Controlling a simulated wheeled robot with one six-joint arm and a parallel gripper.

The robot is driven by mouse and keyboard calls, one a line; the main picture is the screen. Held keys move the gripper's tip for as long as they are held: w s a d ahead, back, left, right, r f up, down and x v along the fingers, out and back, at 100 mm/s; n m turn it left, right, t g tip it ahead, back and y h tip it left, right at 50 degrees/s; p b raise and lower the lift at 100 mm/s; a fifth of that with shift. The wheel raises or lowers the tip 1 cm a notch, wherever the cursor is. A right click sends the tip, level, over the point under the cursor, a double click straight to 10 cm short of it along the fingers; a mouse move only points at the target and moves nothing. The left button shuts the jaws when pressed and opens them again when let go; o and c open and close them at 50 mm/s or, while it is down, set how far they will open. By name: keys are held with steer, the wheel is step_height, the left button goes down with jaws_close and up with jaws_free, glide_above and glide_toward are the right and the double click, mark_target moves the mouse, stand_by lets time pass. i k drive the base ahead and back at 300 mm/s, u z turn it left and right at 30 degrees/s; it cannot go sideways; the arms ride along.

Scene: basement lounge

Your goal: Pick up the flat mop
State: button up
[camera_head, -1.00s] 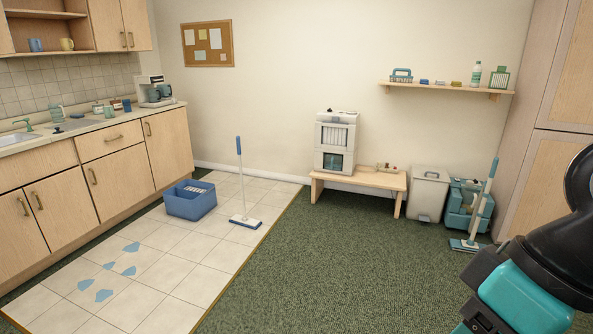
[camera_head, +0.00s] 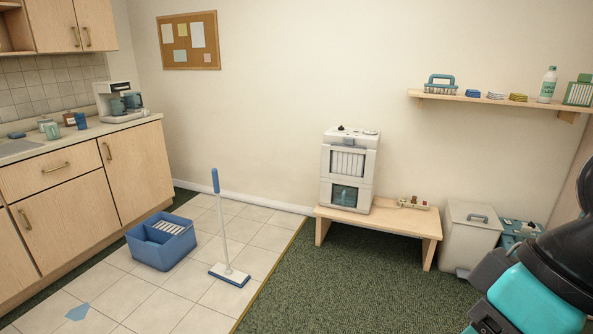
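A flat mop (camera_head: 224,235) stands upright on the white tiles, with a blue grip at the top, a white pole and a flat blue-and-white head on the floor. It is just right of a blue bucket and stands free, touching nothing but the floor. Part of my arm, black and teal, shows at the lower right. My gripper's fingers are not visible, and no part of my arm is near the mop.
A blue two-part bucket (camera_head: 162,241) stands left of the mop, by the cabinets (camera_head: 135,172). A wooden bench (camera_head: 385,223) carries a white machine (camera_head: 349,170). A white bin (camera_head: 469,236) stands to its right. Green carpet (camera_head: 350,290) in front is clear.

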mark_target(236, 277)
steer(key=i, duration=0.75)
steer(key=u, duration=1.4)
steer(key=i, duration=2.65)
steer(key=z, duration=1.8)
